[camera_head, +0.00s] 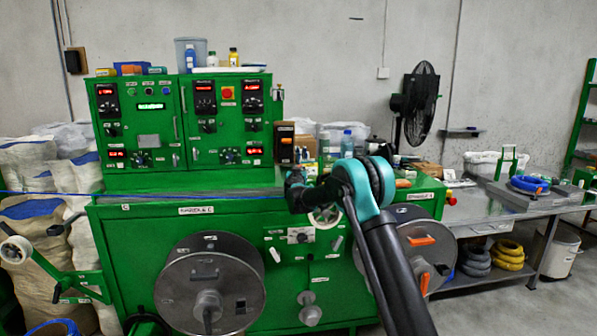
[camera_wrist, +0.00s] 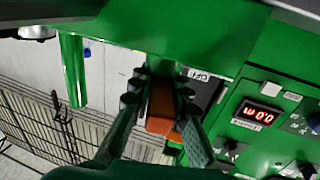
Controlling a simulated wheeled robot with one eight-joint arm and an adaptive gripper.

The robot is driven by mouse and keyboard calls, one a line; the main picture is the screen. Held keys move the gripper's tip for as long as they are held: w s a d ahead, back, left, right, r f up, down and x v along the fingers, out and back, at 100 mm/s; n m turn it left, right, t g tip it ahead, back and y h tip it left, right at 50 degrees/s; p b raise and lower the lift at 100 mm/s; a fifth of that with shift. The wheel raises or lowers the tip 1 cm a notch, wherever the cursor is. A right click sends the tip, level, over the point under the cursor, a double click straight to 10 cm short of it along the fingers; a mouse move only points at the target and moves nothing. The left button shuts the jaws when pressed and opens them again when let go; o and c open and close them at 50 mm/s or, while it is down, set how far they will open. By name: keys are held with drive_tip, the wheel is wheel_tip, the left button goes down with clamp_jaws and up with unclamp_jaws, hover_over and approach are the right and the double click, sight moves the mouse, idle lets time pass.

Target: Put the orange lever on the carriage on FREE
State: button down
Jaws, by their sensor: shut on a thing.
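The orange lever (camera_wrist: 162,108) shows in the wrist view between the dark fingers of my gripper (camera_wrist: 161,92). The gripper is shut on it, with a finger on each side. Behind the lever is a dark part of the carriage, with a small white label (camera_wrist: 198,74) whose letters I cannot read surely. In the head view my teal and black arm reaches the middle of the green machine (camera_head: 130,190). My fingers and the held lever cannot be made out there, hidden by my wrist.
Green panels with a red display (camera_wrist: 262,114) stand close at the right of the wrist view. A green post (camera_wrist: 73,70) and wire mesh (camera_wrist: 40,125) are at left. Large grey reels (camera_head: 180,290) front the machine; a metal bench (camera_head: 560,205) stands at right.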

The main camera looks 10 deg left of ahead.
drive_tip(key=shift+d+n+y, duration=0.1)
drive_tip(key=shift+n+y, duration=0.9)
drive_tip(key=shift+y, duration=0.5)
drive_tip(key=c, duration=1.4)
unclamp_jaws()
drive_tip(key=shift+c, duration=0.2)
wheel_tip(320, 180, up, 10)
drive_tip(key=shift+r, duration=0.1)
drive_tip(key=shift+c, duration=0.3)
